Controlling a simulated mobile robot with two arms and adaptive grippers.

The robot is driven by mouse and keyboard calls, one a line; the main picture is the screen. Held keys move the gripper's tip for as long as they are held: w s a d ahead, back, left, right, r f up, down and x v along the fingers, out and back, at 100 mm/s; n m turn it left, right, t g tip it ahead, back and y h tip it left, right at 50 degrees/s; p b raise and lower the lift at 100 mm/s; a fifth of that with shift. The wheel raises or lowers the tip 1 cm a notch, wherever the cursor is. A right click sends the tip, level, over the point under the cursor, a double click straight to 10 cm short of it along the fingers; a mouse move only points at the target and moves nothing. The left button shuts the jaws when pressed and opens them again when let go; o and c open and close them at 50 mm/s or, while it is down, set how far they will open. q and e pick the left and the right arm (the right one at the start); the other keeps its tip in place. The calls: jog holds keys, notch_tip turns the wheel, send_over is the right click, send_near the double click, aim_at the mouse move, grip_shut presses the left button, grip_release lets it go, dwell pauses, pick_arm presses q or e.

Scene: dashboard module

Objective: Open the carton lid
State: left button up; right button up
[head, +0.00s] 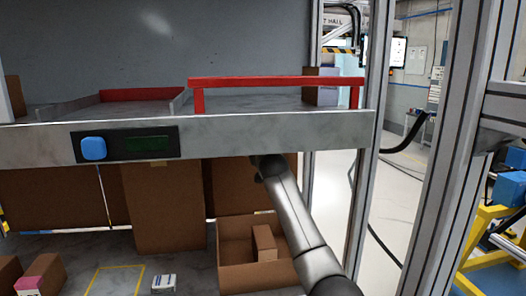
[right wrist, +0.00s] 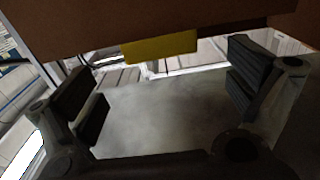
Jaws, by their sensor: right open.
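My right gripper (right wrist: 168,88) is open in the right wrist view, its two padded fingers wide apart with nothing between them. A brown cardboard panel (right wrist: 90,25) with a yellow tab (right wrist: 160,47) lies across the top of that view, just beyond the fingers; I see no contact. In the head view my right arm reaches up under the shelf, and its gripper is hidden there. Which cardboard piece is the lid is unclear. My left gripper is not in view.
The grey shelf beam (head: 270,132) carries a blue button (head: 93,148) and a red frame (head: 270,82). An open-topped brown box (head: 232,281) holds a smaller box (head: 264,243) beside my arm. A small white box (head: 163,283) lies near a yellow floor outline (head: 113,268). An upright post (head: 365,170) stands right.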

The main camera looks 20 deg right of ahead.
jog(key=v, duration=0.9)
jog(key=shift+a, duration=0.1)
dwell(0.3)
